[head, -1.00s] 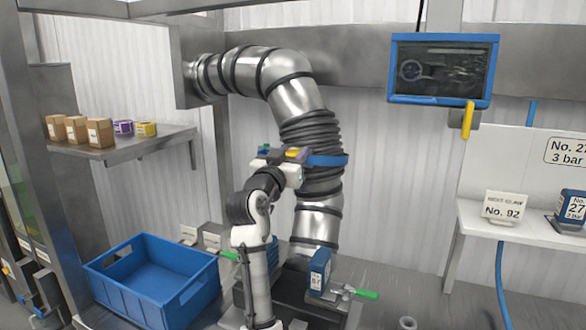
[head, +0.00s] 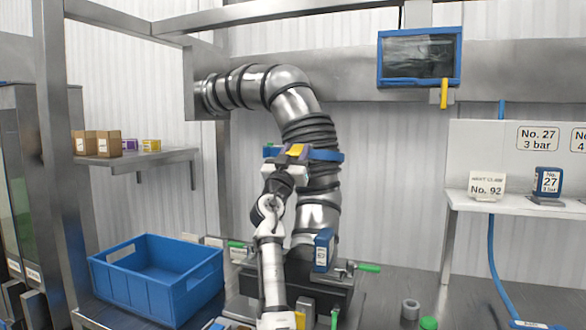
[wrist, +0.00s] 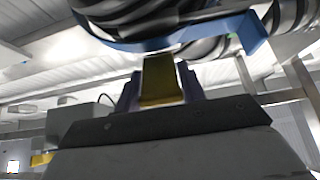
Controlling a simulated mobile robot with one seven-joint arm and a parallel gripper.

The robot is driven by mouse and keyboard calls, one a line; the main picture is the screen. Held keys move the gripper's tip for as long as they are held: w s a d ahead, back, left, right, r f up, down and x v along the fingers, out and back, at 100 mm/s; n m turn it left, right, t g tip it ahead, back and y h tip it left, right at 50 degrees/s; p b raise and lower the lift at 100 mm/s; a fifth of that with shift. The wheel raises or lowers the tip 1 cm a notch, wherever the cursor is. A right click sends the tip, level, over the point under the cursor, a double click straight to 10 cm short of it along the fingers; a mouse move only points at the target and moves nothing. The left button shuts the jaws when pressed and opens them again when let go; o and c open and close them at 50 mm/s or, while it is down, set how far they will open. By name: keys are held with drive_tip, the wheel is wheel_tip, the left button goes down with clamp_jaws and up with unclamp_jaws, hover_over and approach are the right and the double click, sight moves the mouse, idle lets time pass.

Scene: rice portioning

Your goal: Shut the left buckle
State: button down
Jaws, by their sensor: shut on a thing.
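My gripper (head: 292,158) is raised at the blue band (head: 325,156) around the ribbed metal duct. In the wrist view its purple fingers (wrist: 160,90) are shut on a yellow piece (wrist: 160,75), which lies just below the blue band (wrist: 248,33). The yellow piece also shows at the gripper tip in the head view (head: 296,150). I cannot tell whether it is the left buckle's lever, nor whether the buckle is open or shut. Much of the band's left part is hidden by the gripper.
A blue crate (head: 150,292) stands at the lower left. Green-handled clamps show at left (head: 236,244) and right (head: 368,267) of the duct's base. Boxes (head: 108,144) stand on a left shelf; a blue-framed screen (head: 420,58) hangs upper right.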

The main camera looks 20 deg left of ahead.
drive_tip(key=shift+f+b, duration=0.2)
drive_tip(key=shift+b, duration=0.55)
drive_tip(key=shift+r+t, duration=0.2)
drive_tip(key=shift+t, duration=0.1)
drive_tip(key=c, duration=0.8)
unclamp_jaws()
drive_tip(key=shift+c, duration=0.2)
drive_tip(key=shift+f, duration=0.1)
